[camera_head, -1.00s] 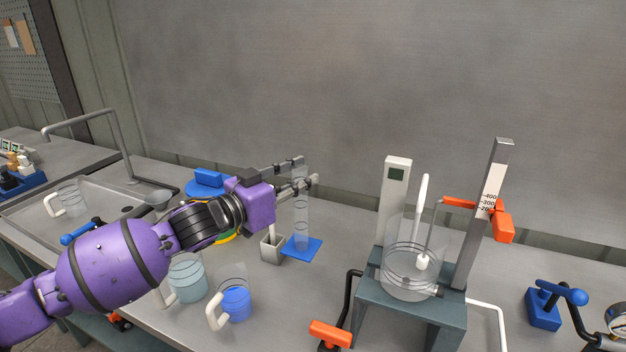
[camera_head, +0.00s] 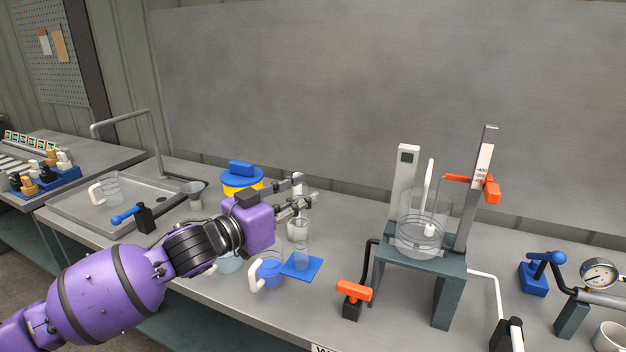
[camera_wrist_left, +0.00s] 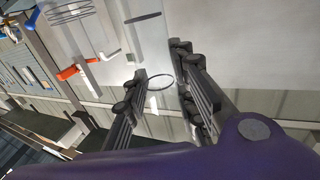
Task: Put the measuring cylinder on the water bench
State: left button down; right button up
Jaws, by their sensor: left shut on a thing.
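The measuring cylinder (camera_head: 302,252) is a clear upright tube with a flat blue square base (camera_head: 301,266). My left gripper (camera_head: 302,204) is shut on it near the top, coming from the left. In the left wrist view, the two dark fingers (camera_wrist_left: 160,97) stand on either side of the see-through tube, whose outline is faint. The base appears over the grey bench top (camera_head: 390,310); I cannot tell whether it touches. A partly visible sign starting with "W" (camera_head: 325,348) is on this bench's front edge. My right gripper is not in view.
A handled beaker of blue liquid (camera_head: 270,273) stands close left of the base. A blue-lidded yellow container (camera_head: 241,180) is behind my gripper. The stand with a glass vessel (camera_head: 418,238) and an orange-handled valve (camera_head: 354,291) are to the right. A sink (camera_head: 75,205) is left.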

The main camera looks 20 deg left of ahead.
pick_arm(q)
jog(key=s+d+f+n+y, duration=0.1)
jog(key=s+d+f+y, duration=0.1)
jog(key=s, duration=0.5)
jog(key=s+d+f+n+t+y, duration=0.1)
jog(key=s+d+f+n+y, duration=0.1)
jog(key=s+f, duration=0.5)
jog(key=s+d+f+n+y, duration=0.1)
jog(key=s+d+f+y, duration=0.2)
jog(key=s, duration=0.5)
jog(key=shift+s+d+f+n, duration=0.2)
jog(key=shift+d+f+n, duration=0.1)
jog(key=shift+d+f, duration=0.55)
